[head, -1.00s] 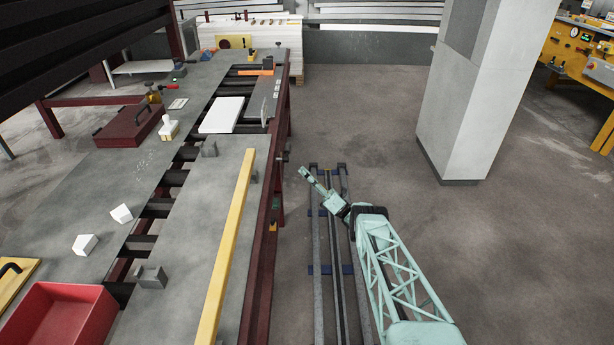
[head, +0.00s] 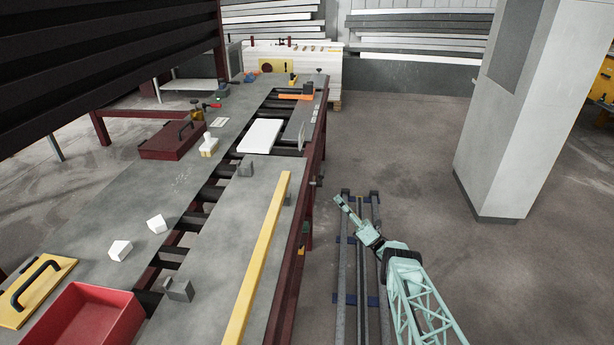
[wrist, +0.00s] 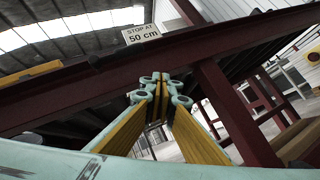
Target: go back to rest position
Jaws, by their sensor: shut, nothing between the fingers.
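My gripper (head: 343,203) is at the end of my pale green arm, to the right of the long work table (head: 215,245) and above the floor rails. In the wrist view my gripper (wrist: 160,88) has its fingers with yellow inner faces together at the tips, with nothing seen between them. Behind it in that view are the dark red table frame (wrist: 215,80) and a sign (wrist: 142,34) reading "STOP AT 50 cm". The gripper appears apart from the frame.
The rails (head: 349,290) run along the table's right side. A yellow bar (head: 258,255) lies along the table near its right edge. A red tray (head: 92,318), white blocks (head: 120,250) and a white board (head: 260,135) are on the table. A pillar (head: 510,120) stands right; floor between is clear.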

